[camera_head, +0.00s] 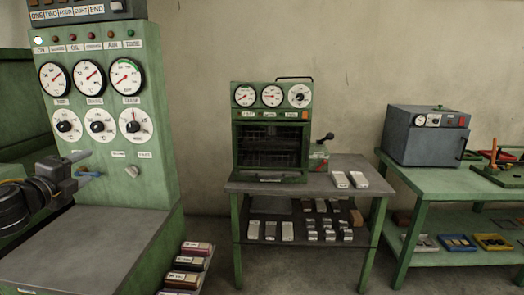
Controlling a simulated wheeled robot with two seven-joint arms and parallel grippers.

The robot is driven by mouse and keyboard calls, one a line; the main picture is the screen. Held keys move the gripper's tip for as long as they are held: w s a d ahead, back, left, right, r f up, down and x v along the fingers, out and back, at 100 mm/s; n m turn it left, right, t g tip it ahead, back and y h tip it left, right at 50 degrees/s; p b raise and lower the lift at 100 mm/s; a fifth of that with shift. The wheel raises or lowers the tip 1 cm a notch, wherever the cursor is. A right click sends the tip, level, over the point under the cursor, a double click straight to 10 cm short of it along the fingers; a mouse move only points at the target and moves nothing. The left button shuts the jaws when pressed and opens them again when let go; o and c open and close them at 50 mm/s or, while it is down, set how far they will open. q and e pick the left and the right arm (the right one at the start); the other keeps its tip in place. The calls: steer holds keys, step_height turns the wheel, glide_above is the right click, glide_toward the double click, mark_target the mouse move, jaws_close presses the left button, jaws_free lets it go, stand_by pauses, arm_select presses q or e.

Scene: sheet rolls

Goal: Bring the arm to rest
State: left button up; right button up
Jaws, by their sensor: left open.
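My left arm comes in from the left edge, and its dark left gripper (80,169) is open, with nothing seen between its fingers. It is in front of the lower part of the green control panel (150,190). A small blue handle (90,174) shows right by the fingertips; I cannot tell whether they touch it. My right gripper is not in view.
The panel's grey ledge (90,245) lies below the gripper. A table (290,187) with a green oven (270,145) stands in the middle, and a green bench (405,180) with a grey box oven (425,135) at the right. Labelled boxes (187,265) sit low beside the panel.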

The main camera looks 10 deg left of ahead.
arm_select(q)
steer(key=s+d+f+n+g, duration=0.2)
steer(key=s+d+f+n, duration=0.15)
steer(key=f, duration=0.75)
steer(key=s+d+f+n+g+y, duration=0.1)
steer(key=s+d+f+n+g, duration=0.25)
steer(key=f, duration=0.75)
steer(key=s+d+f+n+g, duration=0.1)
steer(key=s+d+f+n, duration=0.4)
steer(key=f, duration=0.6)
steer(key=s+d+f+n+g+h, duration=0.1)
steer(key=s+d+f+n+g, duration=0.15)
steer(key=s+d+f, duration=0.4)
steer(key=s+d+f+n+g, duration=0.2)
steer(key=s+d+g, duration=0.1)
steer(key=s, duration=0.6)
steer(key=s+d+f+n+g+h, duration=0.1)
steer(key=s+d+f+n+g, duration=0.15)
steer(key=s+d+f, duration=0.35)
step_height(320, 180, down, 26)
steer(key=s+a+g, duration=0.1)
steer(key=s+a, duration=0.1)
steer(key=s+a+f+g, duration=0.1)
steer(key=s+a+f, duration=0.3)
steer(key=s+f, duration=1)
steer(key=shift+s+a+y, duration=0.15)
steer(key=shift+s+y, duration=0.25)
steer(key=shift+s, duration=0.55)
